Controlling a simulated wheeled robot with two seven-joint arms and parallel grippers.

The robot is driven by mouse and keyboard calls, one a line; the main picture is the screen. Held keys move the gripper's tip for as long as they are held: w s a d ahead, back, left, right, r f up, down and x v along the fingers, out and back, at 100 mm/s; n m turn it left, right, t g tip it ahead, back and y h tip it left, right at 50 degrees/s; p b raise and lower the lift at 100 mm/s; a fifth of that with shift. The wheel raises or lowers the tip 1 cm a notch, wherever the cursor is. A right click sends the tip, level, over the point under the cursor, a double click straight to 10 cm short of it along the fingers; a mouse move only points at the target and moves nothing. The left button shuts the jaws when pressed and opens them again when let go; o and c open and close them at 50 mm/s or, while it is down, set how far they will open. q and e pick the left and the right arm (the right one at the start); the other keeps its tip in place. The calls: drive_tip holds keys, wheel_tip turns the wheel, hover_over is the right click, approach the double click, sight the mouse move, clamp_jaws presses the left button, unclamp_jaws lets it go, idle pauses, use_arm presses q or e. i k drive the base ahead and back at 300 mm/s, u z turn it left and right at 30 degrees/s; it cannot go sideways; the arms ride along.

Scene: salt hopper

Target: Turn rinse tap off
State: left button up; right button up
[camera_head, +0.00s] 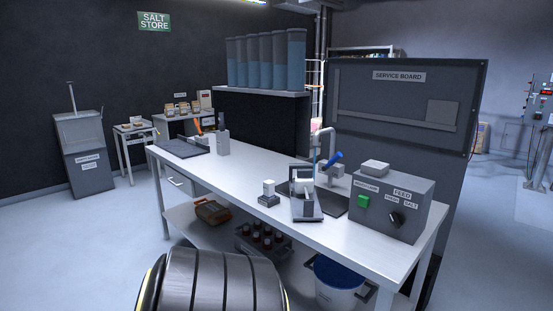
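The rinse tap (331,138) stands at the back edge of the metal bench, right of centre, with a grey curved spout. Its blue lever (335,158) sits low on the tap and slants up to the right. A grey stand with a light-coloured container (303,186) is in front of the tap and hides part of the area below the spout. Neither of my grippers is in view.
A grey feed box (392,203) with a green button and black knob stands right of the tap. A small white block on a dark base (268,194) is near the front edge.

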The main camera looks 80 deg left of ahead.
sight(339, 154)
drive_tip(key=u, duration=2.25)
